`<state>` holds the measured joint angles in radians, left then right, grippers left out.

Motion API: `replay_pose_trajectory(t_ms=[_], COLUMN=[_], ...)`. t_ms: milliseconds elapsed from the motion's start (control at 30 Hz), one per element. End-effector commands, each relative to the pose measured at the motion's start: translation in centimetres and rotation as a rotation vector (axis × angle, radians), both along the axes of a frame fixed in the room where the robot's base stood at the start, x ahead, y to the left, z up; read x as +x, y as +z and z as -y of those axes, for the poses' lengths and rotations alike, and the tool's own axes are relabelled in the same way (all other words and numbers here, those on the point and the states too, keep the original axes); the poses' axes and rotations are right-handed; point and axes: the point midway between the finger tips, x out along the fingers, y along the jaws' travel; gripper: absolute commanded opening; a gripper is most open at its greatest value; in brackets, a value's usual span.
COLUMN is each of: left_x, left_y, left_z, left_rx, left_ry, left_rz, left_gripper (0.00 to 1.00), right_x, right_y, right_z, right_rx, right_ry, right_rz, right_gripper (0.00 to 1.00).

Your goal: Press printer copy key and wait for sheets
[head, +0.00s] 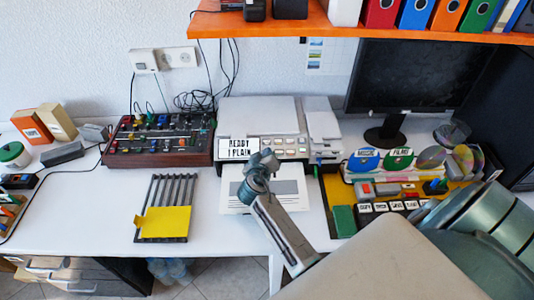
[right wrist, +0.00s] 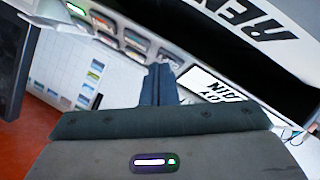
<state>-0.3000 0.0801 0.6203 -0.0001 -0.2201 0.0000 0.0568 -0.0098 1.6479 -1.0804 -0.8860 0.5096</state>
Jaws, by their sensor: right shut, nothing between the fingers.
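The white printer (head: 257,110) stands at the back middle of the desk. Its display (head: 239,147) reads "READY 1 PLAIN", and a row of keys (head: 290,141) runs to the right of it. A white sheet with grey print (head: 291,187) lies in front of the printer, partly hidden by my arm. My right gripper (head: 264,160) is shut and empty at the printer's front, beside the display; contact with a key cannot be told. In the right wrist view the shut fingers (right wrist: 160,84) point towards the printer front, with the display (right wrist: 203,84) to their right. My left gripper is not in view.
A mixer-like panel (head: 158,140) is left of the printer. A dark slotted rack (head: 172,190) with a yellow card stands in front of it. A monitor (head: 415,75) and disc holders (head: 400,165) are on the right. An orange shelf (head: 290,27) hangs above.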

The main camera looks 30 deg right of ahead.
Motion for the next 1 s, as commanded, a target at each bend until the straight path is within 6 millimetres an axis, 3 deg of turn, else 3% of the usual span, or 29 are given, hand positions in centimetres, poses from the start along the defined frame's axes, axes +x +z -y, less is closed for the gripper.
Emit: replay_pose_trajectory(t_ms=[567,1000], left_x=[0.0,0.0], left_y=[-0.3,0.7], left_z=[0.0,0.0], left_rx=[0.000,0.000], left_ry=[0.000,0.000], left_rz=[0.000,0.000], left_gripper=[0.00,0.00], right_x=[0.1,-0.6], right_y=[-0.2,1.2], right_z=[0.1,-0.4], right_rx=[0.000,0.000], right_ry=[-0.001,0.000], right_rz=[-0.001,-0.001], right_gripper=[0.00,0.00])
